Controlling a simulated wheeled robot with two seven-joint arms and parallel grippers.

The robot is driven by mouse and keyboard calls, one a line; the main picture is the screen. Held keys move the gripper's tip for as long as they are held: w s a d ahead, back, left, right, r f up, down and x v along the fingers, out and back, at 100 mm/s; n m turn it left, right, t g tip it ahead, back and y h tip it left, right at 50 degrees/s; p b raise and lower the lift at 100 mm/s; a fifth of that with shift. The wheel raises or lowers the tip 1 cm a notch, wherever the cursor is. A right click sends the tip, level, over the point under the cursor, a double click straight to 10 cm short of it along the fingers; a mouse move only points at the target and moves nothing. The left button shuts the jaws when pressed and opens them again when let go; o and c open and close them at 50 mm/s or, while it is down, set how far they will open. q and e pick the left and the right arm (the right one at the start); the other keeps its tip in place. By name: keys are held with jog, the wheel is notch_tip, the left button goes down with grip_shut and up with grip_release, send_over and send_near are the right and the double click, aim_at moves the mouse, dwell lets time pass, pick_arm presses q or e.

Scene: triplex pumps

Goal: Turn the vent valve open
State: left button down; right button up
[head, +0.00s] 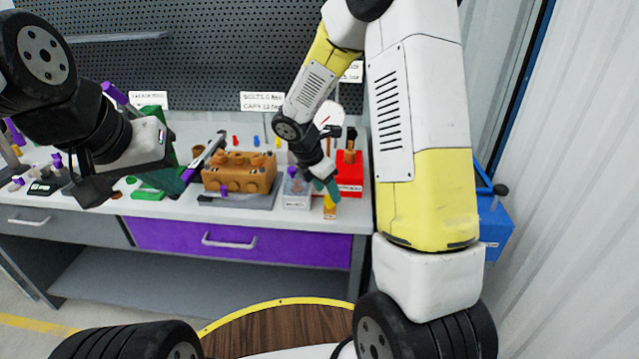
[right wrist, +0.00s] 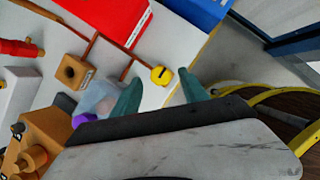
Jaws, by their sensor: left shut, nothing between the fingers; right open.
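The vent valve appears to be the small round yellow knob with a dark slot (right wrist: 161,75), at the end of a thin brown pipe in the right wrist view. In the head view a yellow part (head: 329,206) shows at the bench's front edge, below my right gripper (head: 326,184). My right gripper is open; in the right wrist view its teal fingers (right wrist: 162,92) lie either side of the knob's line, with the knob just beyond the tips. Contact cannot be told. My left gripper (head: 178,184) is shut and empty, left of the orange-brown pump block (head: 240,178).
A red box (head: 350,178) stands behind the right gripper, and also shows in the right wrist view (right wrist: 95,18). A brown block with a hole (right wrist: 73,70) sits on the pipe. A blue bin (head: 495,228) is right of the bench. A purple drawer (head: 260,241) is below.

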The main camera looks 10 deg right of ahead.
jog(key=shift+v, duration=1.95)
jog(key=s+r+m+t+y, duration=0.3)
jog(key=s+r+m+y, duration=0.3)
jog(key=s+r+m, duration=1.2)
jog(key=s+m, duration=0.4)
jog(key=m, duration=0.1)
jog(key=shift+s+d+r+t, duration=0.15)
jog(key=shift+d+r+t, duration=0.05)
jog(key=shift+d+t, duration=0.2)
